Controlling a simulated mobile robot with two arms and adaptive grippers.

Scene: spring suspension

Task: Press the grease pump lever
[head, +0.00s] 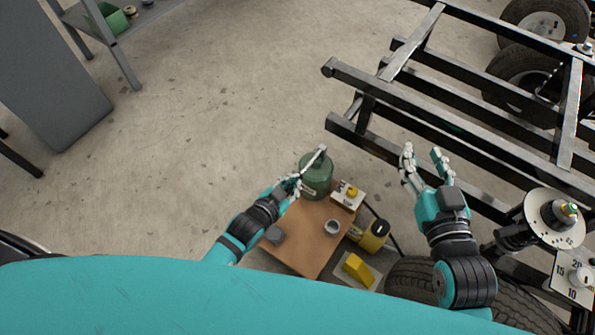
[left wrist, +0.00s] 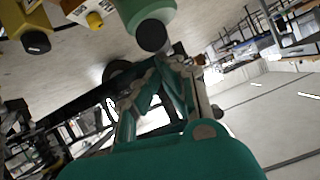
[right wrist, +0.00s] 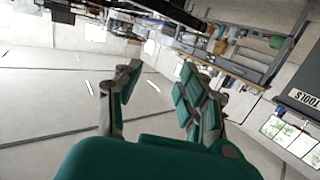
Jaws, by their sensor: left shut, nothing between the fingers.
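The grease pump is a green canister (head: 317,183) standing at the back edge of the small brown table. Its pale lever (head: 313,160) slants over the top, with its lower end toward my left gripper (head: 293,184). My left gripper is shut and empty, close beside the pump's left side; I cannot tell whether it touches the lever. In the left wrist view the green pump (left wrist: 140,10) is at the top, with a dark round end (left wrist: 152,36) just beyond the fingers (left wrist: 165,75). My right gripper (head: 425,165) is open and empty, right of the table.
A black trailer frame (head: 450,95) fills the right side. Open floor (head: 200,120) lies to the left.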

